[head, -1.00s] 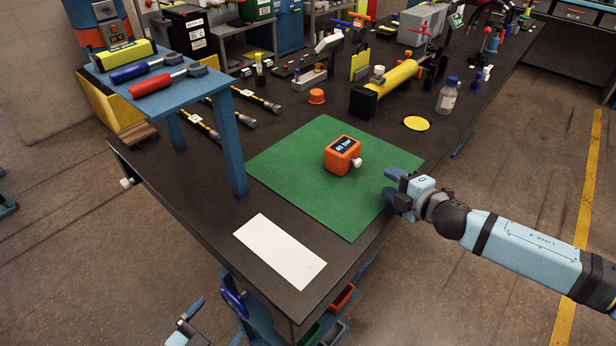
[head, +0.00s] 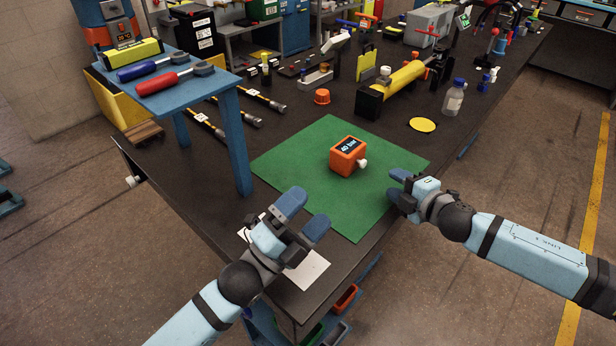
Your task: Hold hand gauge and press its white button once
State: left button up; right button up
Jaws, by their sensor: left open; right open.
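The orange hand gauge (head: 345,160) sits on the green mat (head: 290,155), with a dark display on top. Its white button (head: 362,163) sticks out on the right side. My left gripper (head: 305,212) is open and empty, above the front left edge of the mat and partly covering the white sheet (head: 312,272). It is apart from the gauge, to its lower left. My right gripper (head: 396,184) is open and empty at the right edge of the mat, to the lower right of the gauge and apart from the button.
A blue stand (head: 228,95) with two screwdrivers stands at left. Behind the mat are an orange cap (head: 322,97), a yellow cylinder (head: 403,78), a bottle (head: 453,98) and a yellow disc (head: 422,125). The mat around the gauge is clear.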

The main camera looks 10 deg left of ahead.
aim_at(339, 154)
pick_arm(q)
jog(key=w+f+m+g, duration=0.1)
jog(key=w+m, duration=0.2)
jog(key=m, duration=0.1)
jog(key=w+f+m+g+y, duration=0.1)
jog(key=w+f+m, duration=0.1)
jog(key=w+m, duration=0.1)
jog(key=w+d+f+m+g+y, duration=0.1)
jog(key=w+f+m, duration=0.1)
jog(key=m, duration=0.3)
jog(key=shift+w+f, duration=0.2)
jog(key=shift+w, duration=0.5)
jog(key=w+a+m+y, duration=0.1)
jog(key=w+m, duration=0.1)
jog(key=w+a+f+m+y, duration=0.1)
jog(key=w+m, duration=0.1)
jog(key=w+a+m+y, duration=0.1)
jog(key=w, duration=0.1)
jog(key=shift+w+f+m, duration=0.25)
jog(key=shift+f+m, duration=0.05)
jog(key=shift+m, duration=0.1)
jog(key=shift+w, duration=0.3)
jog(key=x, duration=1.3)
jog(key=shift+w+a+r, duration=0.1)
jog(key=shift+w, duration=0.1)
jog(key=c, duration=1.1)
pick_arm(e)
jog(key=shift+c, duration=0.4)
grip_shut()
